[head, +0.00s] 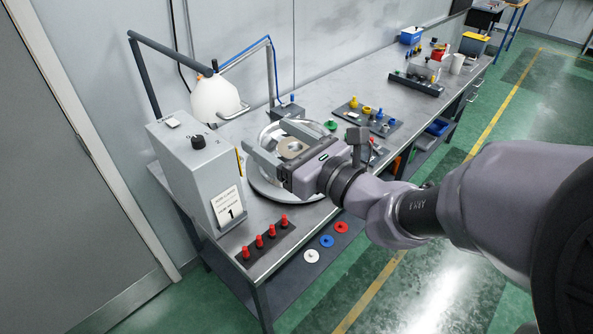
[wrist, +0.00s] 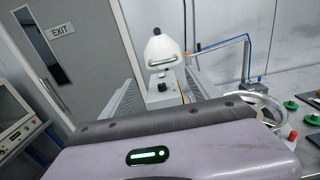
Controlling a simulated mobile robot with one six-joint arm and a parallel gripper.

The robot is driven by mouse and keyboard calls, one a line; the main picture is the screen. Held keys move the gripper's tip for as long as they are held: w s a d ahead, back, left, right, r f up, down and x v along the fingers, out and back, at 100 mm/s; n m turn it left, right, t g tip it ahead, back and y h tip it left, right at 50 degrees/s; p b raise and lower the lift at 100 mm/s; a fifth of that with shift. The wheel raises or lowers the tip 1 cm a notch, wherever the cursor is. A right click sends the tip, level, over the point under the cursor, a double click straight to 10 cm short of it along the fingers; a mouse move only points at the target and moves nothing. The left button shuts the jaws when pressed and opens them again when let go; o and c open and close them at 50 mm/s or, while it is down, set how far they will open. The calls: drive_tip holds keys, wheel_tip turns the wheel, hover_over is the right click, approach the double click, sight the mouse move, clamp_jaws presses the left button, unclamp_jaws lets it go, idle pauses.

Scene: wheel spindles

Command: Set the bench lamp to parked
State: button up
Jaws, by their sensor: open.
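The bench lamp has a white rounded head (head: 213,98) with a metal handle bar (head: 236,113), on a dark jointed arm (head: 172,55) at the back left of the bench. In the wrist view the lamp head (wrist: 160,50) shows upright ahead, beyond my fingers, with its handle (wrist: 160,65) across its lower front. My gripper (head: 270,138) is open over the round metal wheel, to the right of the lamp and apart from it. The fingers show in the wrist view (wrist: 161,88) with nothing between them. The lamp's base is partly hidden behind the grey box.
A grey box (head: 195,175) with a black knob and a "1" label stands in front of the lamp. A rack of red pegs (head: 265,243) lies at the near edge. The metal wheel (head: 268,185) sits under my gripper. A blue-hosed stand (head: 275,70) rises behind.

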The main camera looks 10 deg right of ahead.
drive_tip(key=b+v, duration=0.3)
drive_tip(key=v, duration=0.3)
drive_tip(key=shift+s, duration=0.1)
drive_tip(key=s+a+f+n+g+h+b, duration=0.1)
drive_tip(key=s+a+f+n+g, duration=0.2)
drive_tip(key=s+f+n+g, duration=0.25)
drive_tip(key=s+a+f+n+g+h+b, duration=0.1)
drive_tip(key=s+a+f+n+g, duration=0.15)
drive_tip(key=s+f+n, duration=0.45)
drive_tip(key=s+d+f+n+h, duration=0.1)
drive_tip(key=d+n+h, duration=0.2)
drive_tip(key=d+n, duration=0.2)
drive_tip(key=s+d+f+n+h+b, duration=0.1)
drive_tip(key=s+d+f+n+h, duration=0.1)
drive_tip(key=d+n+h, duration=0.2)
drive_tip(key=shift+s+d+f+n+h, duration=0.15)
drive_tip(key=shift+d+f+n+h, duration=0.2)
drive_tip(key=shift+d+n, duration=0.65)
drive_tip(key=shift+a, duration=0.25)
